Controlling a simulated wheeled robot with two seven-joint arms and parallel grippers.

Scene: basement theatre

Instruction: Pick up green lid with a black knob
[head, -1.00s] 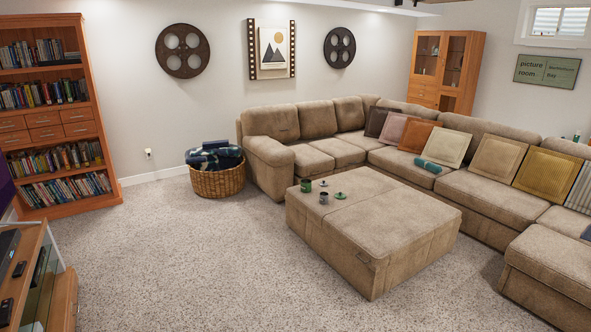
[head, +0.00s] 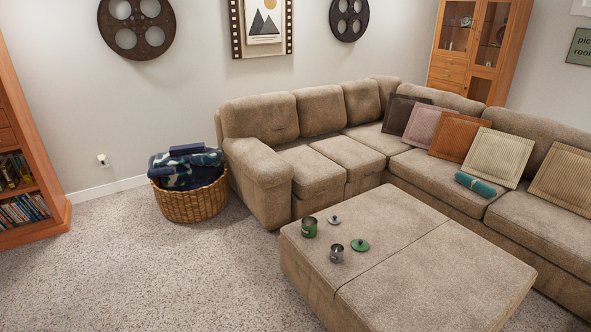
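A green lid with a dark knob (head: 360,245) lies flat on the large beige ottoman (head: 430,255), toward its far left part. A small grey pot (head: 337,253) stands just left of and nearer than the green lid. A green pot (head: 309,227) stands farther left, near the ottoman's left edge. A grey lid with a dark knob (head: 334,220) lies behind, between the green pot and the green lid. Neither of my grippers shows in the head view.
A beige sectional sofa (head: 330,158) with several cushions wraps behind and right of the ottoman. A wicker basket (head: 190,203) with blankets stands left of the sofa. A wooden bookcase (head: 40,225) is at the left edge. Open carpet (head: 150,270) lies left of the ottoman.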

